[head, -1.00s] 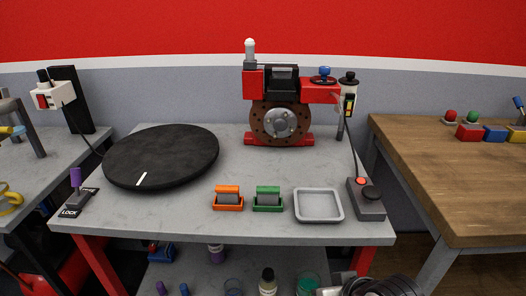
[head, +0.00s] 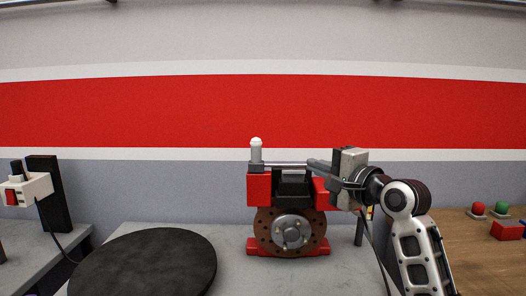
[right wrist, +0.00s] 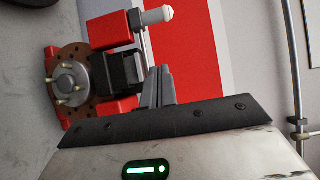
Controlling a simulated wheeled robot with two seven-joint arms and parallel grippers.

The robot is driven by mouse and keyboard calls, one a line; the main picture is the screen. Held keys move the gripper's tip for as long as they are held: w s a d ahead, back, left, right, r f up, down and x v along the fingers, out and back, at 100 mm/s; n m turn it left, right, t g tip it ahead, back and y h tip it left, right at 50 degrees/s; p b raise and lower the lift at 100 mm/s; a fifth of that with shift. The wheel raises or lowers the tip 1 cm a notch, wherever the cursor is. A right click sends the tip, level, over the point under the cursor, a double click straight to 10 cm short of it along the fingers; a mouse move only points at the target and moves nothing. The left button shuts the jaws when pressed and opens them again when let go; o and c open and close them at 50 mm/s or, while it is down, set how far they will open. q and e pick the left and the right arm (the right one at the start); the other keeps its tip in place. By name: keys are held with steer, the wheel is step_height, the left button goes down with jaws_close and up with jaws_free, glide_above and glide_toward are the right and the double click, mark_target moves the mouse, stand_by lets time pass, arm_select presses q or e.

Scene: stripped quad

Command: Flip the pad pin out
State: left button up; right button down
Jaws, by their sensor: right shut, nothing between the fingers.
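The brake caliper (head: 259,188) is red with a black middle block, over a brown drilled disc (head: 290,246) with a silver hub. A grey post with a white rounded knob (head: 256,149) stands upright at its left end. A thin grey rod runs right from the post along the caliper's top; I take this to be the pad pin, but cannot be sure. My right gripper (head: 312,165) is shut and empty, pointing left at the caliper's right upper side. In the right wrist view its fingers (right wrist: 158,80) show beside the black block; contact is unclear. My left gripper is out of view.
A black round turntable (head: 150,262) lies front left on the grey bench. A white holder with a red switch (head: 11,197) is at far left. A red block (head: 507,230) and buttons stand on the wooden bench at right.

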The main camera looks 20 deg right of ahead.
arm_select(q)
steer(key=p, duration=0.1)
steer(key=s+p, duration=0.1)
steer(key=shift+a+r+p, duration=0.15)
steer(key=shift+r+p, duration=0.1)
steer(key=shift+p, duration=0.05)
arm_select(e)
steer(key=s+a+x, duration=0.1)
steer(key=a+x, duration=0.1)
steer(key=x, duration=1)
steer(key=shift+w+a+r, duration=0.15)
steer(key=shift+w+a, duration=0.2)
steer(key=shift+a, duration=0.1)
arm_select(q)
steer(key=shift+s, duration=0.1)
